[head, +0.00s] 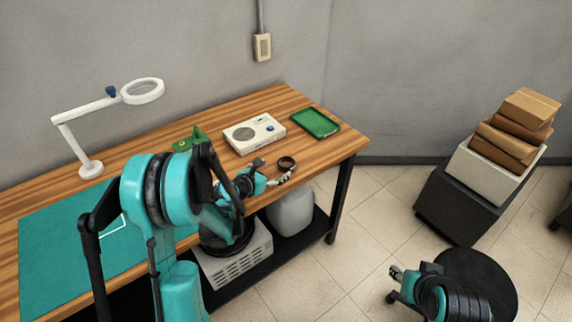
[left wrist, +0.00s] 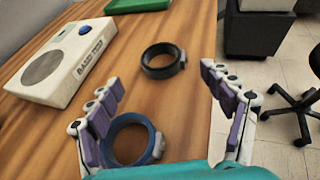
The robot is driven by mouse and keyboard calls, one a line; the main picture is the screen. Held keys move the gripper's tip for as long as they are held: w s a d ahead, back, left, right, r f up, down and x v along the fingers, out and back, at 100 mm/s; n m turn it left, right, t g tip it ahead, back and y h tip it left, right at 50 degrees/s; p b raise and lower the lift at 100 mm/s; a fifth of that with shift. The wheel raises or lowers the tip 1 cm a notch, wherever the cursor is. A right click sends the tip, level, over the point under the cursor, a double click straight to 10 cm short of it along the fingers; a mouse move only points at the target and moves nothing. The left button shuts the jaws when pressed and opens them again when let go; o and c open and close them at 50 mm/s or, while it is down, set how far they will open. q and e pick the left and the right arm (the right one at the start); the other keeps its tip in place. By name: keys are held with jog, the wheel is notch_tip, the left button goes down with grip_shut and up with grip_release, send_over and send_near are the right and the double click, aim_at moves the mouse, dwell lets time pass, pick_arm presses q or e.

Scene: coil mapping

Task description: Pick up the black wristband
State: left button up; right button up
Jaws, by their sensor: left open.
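The black wristband (head: 286,163) lies flat on the wooden table near its front right edge. In the left wrist view the black wristband (left wrist: 162,60) is just beyond the fingertips, with bare wood around it. My left gripper (head: 274,170) is open over the table, its fingers spread to either side; its fingers also show in the left wrist view (left wrist: 161,78). A blue band (left wrist: 133,140) lies nearer, between the fingers and close to the left one. I cannot make it out in the head view. My right gripper (head: 397,272) is low at the bottom right, away from the table; its opening is unclear.
A white device (head: 262,140) with a dial stands behind the wristband. A green tray (head: 317,122) is at the far right corner. A magnifier lamp (head: 90,168) and teal mat (head: 50,245) are on the left.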

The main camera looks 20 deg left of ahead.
aim_at(290, 162)
pick_arm(q)
jog(key=b+x, duration=0.2)
jog(key=x, duration=0.4)
jog(key=shift+w+d+f, duration=0.1)
jog(key=shift+f, duration=0.2)
jog(key=shift+r, duration=0.1)
jog(key=c, duration=1)
